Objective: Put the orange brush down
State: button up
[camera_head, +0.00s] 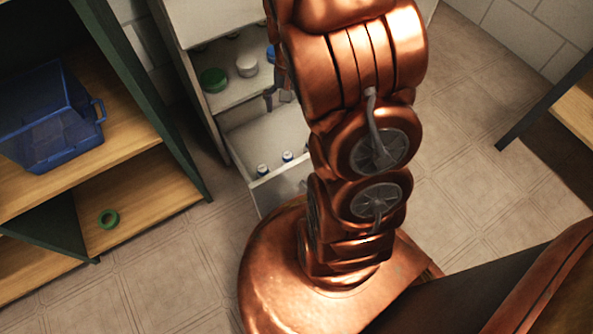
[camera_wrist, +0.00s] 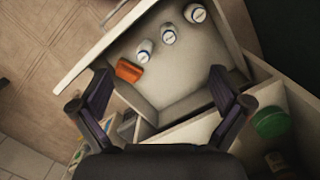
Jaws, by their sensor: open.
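The orange brush (camera_wrist: 129,70) lies in an open pale drawer (camera_wrist: 185,82), near the drawer's wall, in the wrist view. I cannot make out the brush in the head view. My gripper (camera_wrist: 160,70) is open over the drawer, with its two fingers spread wide and nothing between them. The brush is apart from the fingers, beyond the left fingertip. In the head view my gripper (camera_head: 271,98) shows only in part beside the cabinet, and my arm hides much of the drawer (camera_head: 283,186).
Several white-capped bottles (camera_wrist: 168,35) stand in the drawer near the brush. A green-lidded jar (camera_head: 214,80) and a white jar (camera_head: 247,66) stand on the cabinet shelf above.

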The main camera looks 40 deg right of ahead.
jog(key=s+a+r+n, duration=0.3)
jog(key=s+a, duration=0.1)
jog(key=s, duration=0.2)
jog(key=s+a+r+n+g, duration=0.1)
jog(key=s+a+r+n, duration=0.1)
jog(key=s+a+r, duration=0.2)
jog(key=s+a+r+n+g+h, duration=0.1)
jog(key=s+a+r+n, duration=0.2)
jog(key=s+a, duration=0.3)
jog(key=s+r, duration=0.1)
jog(key=s, duration=0.3)
jog(key=shift+n, duration=0.3)
jog(key=shift+a+r, duration=0.15)
